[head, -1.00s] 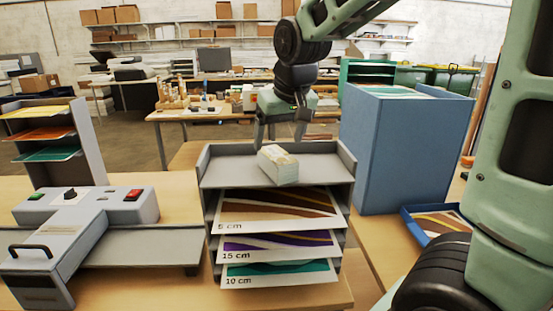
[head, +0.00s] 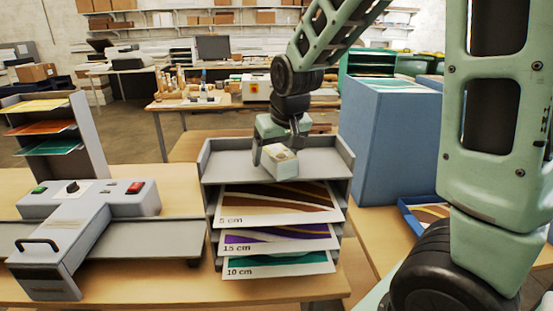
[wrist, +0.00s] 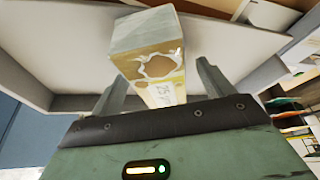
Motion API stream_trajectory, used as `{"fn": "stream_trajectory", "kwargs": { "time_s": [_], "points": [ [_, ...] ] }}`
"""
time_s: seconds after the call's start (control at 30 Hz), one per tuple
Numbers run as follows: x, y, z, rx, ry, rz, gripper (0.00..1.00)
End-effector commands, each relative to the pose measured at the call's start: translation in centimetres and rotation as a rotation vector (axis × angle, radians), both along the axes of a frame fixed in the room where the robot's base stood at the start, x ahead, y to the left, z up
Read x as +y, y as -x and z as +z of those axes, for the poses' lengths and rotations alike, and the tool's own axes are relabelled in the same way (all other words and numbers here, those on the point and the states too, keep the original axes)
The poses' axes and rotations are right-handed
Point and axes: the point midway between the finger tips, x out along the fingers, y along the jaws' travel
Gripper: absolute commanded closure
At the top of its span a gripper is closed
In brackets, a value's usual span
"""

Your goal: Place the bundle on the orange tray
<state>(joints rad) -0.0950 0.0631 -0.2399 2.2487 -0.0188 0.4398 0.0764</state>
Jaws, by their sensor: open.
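The bundle (head: 279,165) is a small pale, banded block lying on the top shelf of the grey rack (head: 222,168). My gripper (head: 281,148) is low over that shelf, with its open fingers at the bundle. In the wrist view the bundle (wrist: 155,55) lies between the two spread fingers of my gripper (wrist: 160,88), with a visible gap at the right finger. Contact at the left finger is unclear. The orange tray (head: 42,128) is the middle level of a small upright rack at far left, between a yellow level above and a green one below.
Sheets marked 5 cm (head: 278,205), 15 cm and 10 cm stick out below the bundle. A grey laminator (head: 75,220) with a handle stands on the table at left. A tall blue box (head: 388,150) stands close on the right. Bare table shows behind the laminator.

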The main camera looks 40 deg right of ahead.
Motion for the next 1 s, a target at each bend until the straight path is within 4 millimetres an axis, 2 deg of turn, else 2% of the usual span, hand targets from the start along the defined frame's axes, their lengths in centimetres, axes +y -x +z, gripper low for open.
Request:
{"fn": "stream_trajectory", "kwargs": {
  "time_s": [0.6, 0.8, 0.83, 0.87, 1.0],
  "points": [
    [0.0, 0.0, -0.44, 0.0, 0.0, 0.0, 0.2],
    [0.0, 0.0, -0.43, 0.0, 0.0, 0.0, 0.75],
    [0.0, 0.0, -0.43, 0.0, 0.0, 0.0, 0.75],
    [0.01, -0.02, -0.39, -0.001, 0.0, 0.0, 0.8],
    [-0.01, -0.03, -0.39, -0.001, 0.0, 0.0, 0.8]
  ]
}}
